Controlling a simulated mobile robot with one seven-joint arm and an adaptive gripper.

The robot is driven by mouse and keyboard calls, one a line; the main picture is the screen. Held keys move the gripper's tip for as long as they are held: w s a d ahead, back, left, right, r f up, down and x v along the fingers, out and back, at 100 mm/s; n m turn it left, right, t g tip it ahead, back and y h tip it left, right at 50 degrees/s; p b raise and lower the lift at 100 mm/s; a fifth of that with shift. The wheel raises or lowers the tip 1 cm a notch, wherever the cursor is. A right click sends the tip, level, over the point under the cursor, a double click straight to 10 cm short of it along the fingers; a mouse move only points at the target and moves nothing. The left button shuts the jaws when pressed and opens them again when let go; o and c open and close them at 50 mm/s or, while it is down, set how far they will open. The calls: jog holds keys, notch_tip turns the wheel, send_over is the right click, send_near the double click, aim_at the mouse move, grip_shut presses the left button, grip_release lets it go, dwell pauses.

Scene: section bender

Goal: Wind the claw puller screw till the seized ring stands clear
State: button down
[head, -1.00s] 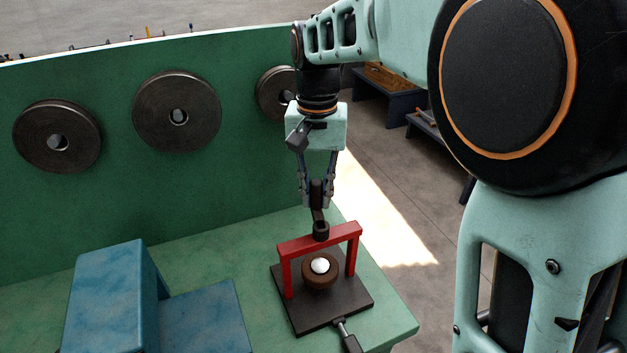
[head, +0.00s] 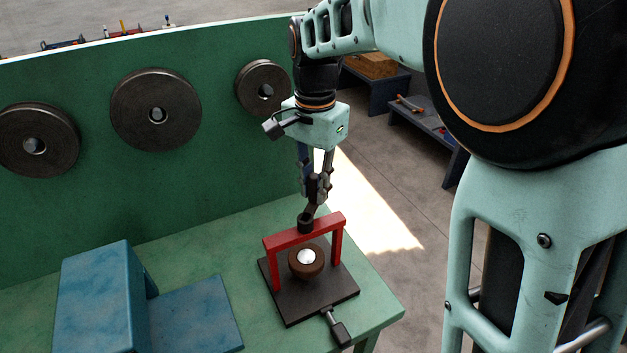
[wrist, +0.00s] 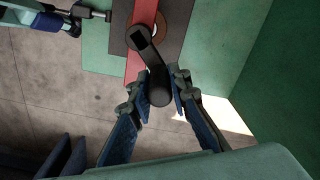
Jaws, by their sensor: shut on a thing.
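The claw puller is a red frame (head: 339,245) standing on a dark base plate (head: 285,308); the frame also shows in the wrist view (wrist: 145,12). A brown ring (head: 294,264) with a pale shaft end in its middle sits under the crossbar. I cannot tell how far the ring stands off. A dark crank (wrist: 148,58) tops the screw above the crossbar. My gripper (head: 314,188) is above the frame, its fingers shut on the crank's upright handle (wrist: 159,90). The screw below the crossbar is mostly hidden.
A blue block (head: 95,300) stands on the green bench (head: 205,250) to the left. A black-handled tool (head: 338,328) sticks out from the base plate's front. A green wall with several dark discs (head: 155,108) rises behind. Floor lies open to the right.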

dwell(0.3)
jog(key=c, duration=1.8)
grip_release()
notch_tip(320, 180, up, 12)
jog(key=shift+r, duration=0.1)
